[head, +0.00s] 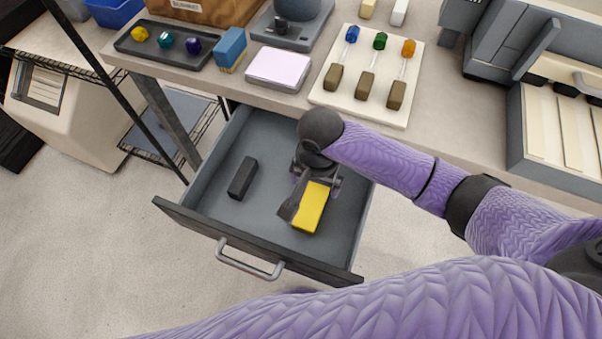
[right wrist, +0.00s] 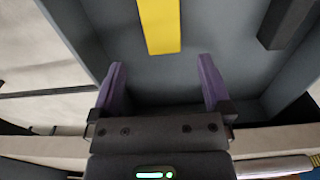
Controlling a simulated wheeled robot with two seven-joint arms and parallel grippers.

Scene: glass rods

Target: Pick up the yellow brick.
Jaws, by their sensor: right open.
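The yellow brick (head: 311,208) lies in the open grey drawer (head: 215,185), toward its right side. It also shows in the right wrist view (right wrist: 160,25), just beyond the fingertips and roughly centred between them. My right gripper (head: 308,196) is over the drawer at the brick, its jaws apart, and hides part of the brick's far end in the head view. In the right wrist view my right gripper (right wrist: 163,75) has nothing between its two purple fingers. My left gripper is not in view.
A dark grey block (head: 242,178) lies in the drawer, left of the brick. The drawer front with its handle (head: 250,261) stands nearest me. The worktop above carries a dark tray (head: 165,59), a pink-white block (head: 279,69) and a cream board (head: 385,113) with several rods.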

